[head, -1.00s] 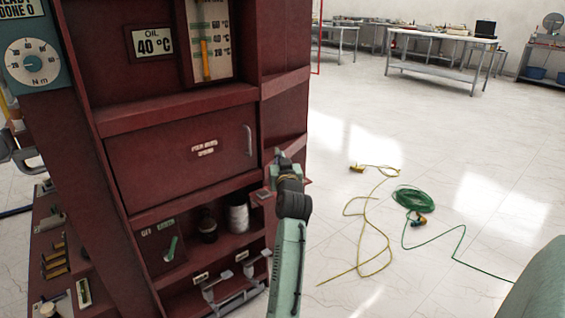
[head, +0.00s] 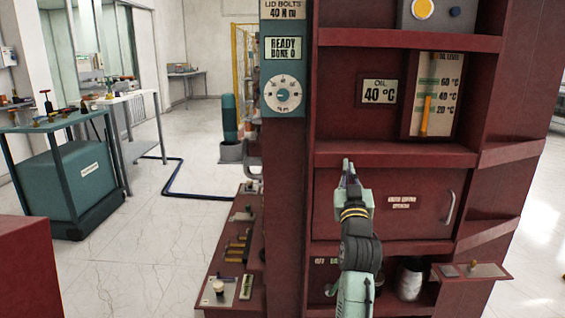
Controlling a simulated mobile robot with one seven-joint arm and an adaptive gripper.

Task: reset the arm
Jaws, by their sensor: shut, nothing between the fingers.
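My gripper (head: 347,168) is at the end of my raised green and black arm, near the middle of the head view. Its narrow fingers are together and point up, with nothing between them. It stands in front of the red cabinet (head: 405,155), overlapping the left part of the closed door (head: 420,215) with a pale handle. I cannot tell how far the fingers are from the door. The arm hides part of the shelf below.
A small side shelf (head: 472,270) juts out at lower right. A teal cart (head: 75,175) stands at left. The floor (head: 165,225) between cart and cabinet is mostly clear.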

